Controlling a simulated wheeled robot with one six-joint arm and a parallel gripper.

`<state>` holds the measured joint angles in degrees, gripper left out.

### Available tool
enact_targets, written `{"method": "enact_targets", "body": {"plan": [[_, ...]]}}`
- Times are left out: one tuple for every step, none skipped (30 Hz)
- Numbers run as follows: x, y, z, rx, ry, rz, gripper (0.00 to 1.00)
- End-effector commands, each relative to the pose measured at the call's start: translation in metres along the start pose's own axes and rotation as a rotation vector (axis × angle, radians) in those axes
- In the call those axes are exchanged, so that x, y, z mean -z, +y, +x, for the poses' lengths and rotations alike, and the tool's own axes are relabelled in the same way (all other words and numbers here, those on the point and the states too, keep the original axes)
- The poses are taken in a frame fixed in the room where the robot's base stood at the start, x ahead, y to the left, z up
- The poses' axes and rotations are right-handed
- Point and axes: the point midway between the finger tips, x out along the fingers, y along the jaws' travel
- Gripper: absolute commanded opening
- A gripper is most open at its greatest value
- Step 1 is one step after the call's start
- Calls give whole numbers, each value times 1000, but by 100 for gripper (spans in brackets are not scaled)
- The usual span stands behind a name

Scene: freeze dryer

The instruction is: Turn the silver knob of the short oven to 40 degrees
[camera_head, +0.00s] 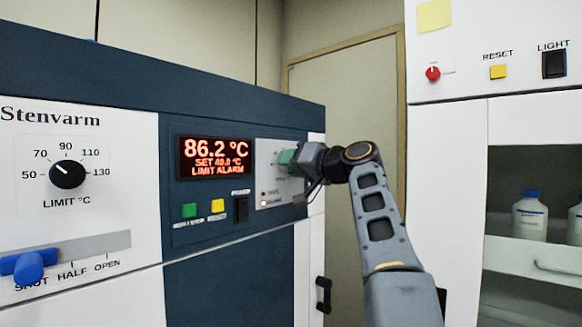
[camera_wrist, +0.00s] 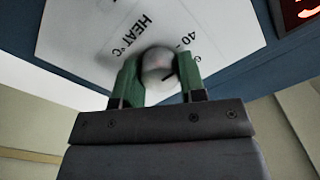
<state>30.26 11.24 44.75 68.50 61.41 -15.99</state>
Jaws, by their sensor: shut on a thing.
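The short oven has a dark blue front panel (camera_head: 230,290). Its red display (camera_head: 214,158) reads 86.2 °C, SET 40.0 °C and LIMIT ALARM. The silver knob (camera_wrist: 158,66) shows in the wrist view, on a white plate (camera_wrist: 85,35) lettered HEAT °C. A dark mark on the knob lies on the side near the number 40. My gripper (camera_wrist: 160,80) is shut on the knob, with a green finger on either side of it. In the head view my gripper (camera_head: 288,157) is at the plate, and the knob is hidden behind it.
A black limit knob (camera_head: 67,174) and a blue lever (camera_head: 28,266) are on the left. Green (camera_head: 189,210) and yellow (camera_head: 217,206) buttons and a black switch (camera_head: 241,209) sit below the display. A white cabinet (camera_head: 447,190) with bottles stands right of my arm.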

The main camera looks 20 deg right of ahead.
Motion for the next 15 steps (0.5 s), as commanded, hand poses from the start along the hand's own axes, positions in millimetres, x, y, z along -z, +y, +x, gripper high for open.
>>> {"method": "enact_targets", "body": {"plan": [[-1, 1, 0, -1, -4, -8, 14], [-1, 1, 0, -1, -4, -13, 14], [-1, 1, 0, -1, -4, -19, 14], [-1, 1, 0, -1, -4, -22, 14], [-1, 1, 0, -1, -4, -24, 14], [-1, 1, 0, -1, -5, -26, 14], [-1, 1, 0, -1, -5, -28, 14], [-1, 1, 0, -1, -5, -28, 14], [-1, 1, 0, -1, -5, -29, 14], [-1, 1, 0, -1, -5, -29, 14], [-1, 1, 0, -1, -5, -29, 14], [-1, 1, 0, -1, -5, -29, 14], [-1, 1, 0, -1, -5, -29, 14], [-1, 1, 0, -1, -5, -29, 14], [-1, 1, 0, -1, -5, -29, 14]]}}
